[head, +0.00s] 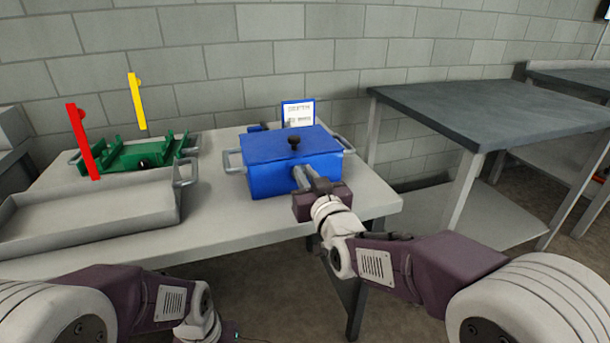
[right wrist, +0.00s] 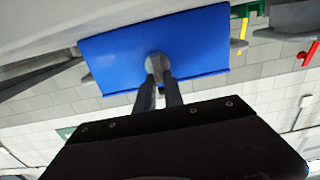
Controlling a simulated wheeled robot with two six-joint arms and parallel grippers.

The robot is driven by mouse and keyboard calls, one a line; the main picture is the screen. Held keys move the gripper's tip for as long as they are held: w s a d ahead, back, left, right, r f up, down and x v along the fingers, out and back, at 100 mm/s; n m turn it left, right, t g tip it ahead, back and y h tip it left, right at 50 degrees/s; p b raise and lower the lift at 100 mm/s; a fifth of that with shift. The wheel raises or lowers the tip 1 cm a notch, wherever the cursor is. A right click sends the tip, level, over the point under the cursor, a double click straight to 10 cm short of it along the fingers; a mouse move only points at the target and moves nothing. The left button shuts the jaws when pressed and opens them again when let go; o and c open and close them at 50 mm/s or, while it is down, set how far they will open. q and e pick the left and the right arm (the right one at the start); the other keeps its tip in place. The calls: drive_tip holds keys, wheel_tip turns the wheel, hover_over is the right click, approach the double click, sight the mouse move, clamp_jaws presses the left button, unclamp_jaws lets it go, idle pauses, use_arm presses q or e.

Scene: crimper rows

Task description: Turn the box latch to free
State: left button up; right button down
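The blue box (head: 290,165) stands closed on the table, with a black knob (head: 294,141) on its lid. My right gripper (head: 301,177) reaches the front face of the box and hides the latch in the head view. In the right wrist view, the grey latch (right wrist: 156,62) sits on the blue front face (right wrist: 200,50). The fingers (right wrist: 160,84) are close together there, with the latch's narrow grey part between them, and look shut on it. My left arm shows at the lower left, but its gripper is outside the view.
A blue-framed sign (head: 298,113) stands behind the box. A grey tray (head: 95,220) and a green fixture (head: 130,157) with red (head: 82,140) and yellow (head: 137,100) upright bars stand at the left. Another dark-topped table (head: 490,105) is at the right.

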drive_tip(key=shift+m, duration=0.3)
drive_tip(key=m+b, duration=0.1)
drive_tip(key=m, duration=0.1)
drive_tip(key=m+b, duration=0.1)
drive_tip(key=shift+w+d+f+m+b, duration=0.1)
drive_tip(key=shift+d+f+m+b, duration=0.1)
drive_tip(key=shift+d+m+b, duration=0.2)
drive_tip(key=m+b, duration=0.1)
drive_tip(key=m, duration=0.1)
drive_tip(key=m+b, duration=0.1)
drive_tip(key=m, duration=0.1)
drive_tip(key=shift+w+d+f+m, duration=0.1)
drive_tip(key=shift+d+f+m, duration=0.1)
drive_tip(key=shift+m, duration=0.1)
drive_tip(key=m+b, duration=0.2)
drive_tip(key=m, duration=0.2)
drive_tip(key=shift+d+f+b, duration=0.15)
drive_tip(key=shift+f+b, duration=0.15)
drive_tip(key=shift+b, duration=0.1)
drive_tip(key=shift+d+f+m+b, duration=0.15)
drive_tip(key=shift+m+b, duration=0.4)
drive_tip(key=shift+m, duration=0.65)
drive_tip(key=shift+a+f+m+b, duration=0.1)
drive_tip(key=shift+m+b, duration=0.4)
drive_tip(key=shift+m, duration=0.7)
drive_tip(key=c, duration=1.4)
unclamp_jaws()
drive_tip(key=shift+c, duration=0.2)
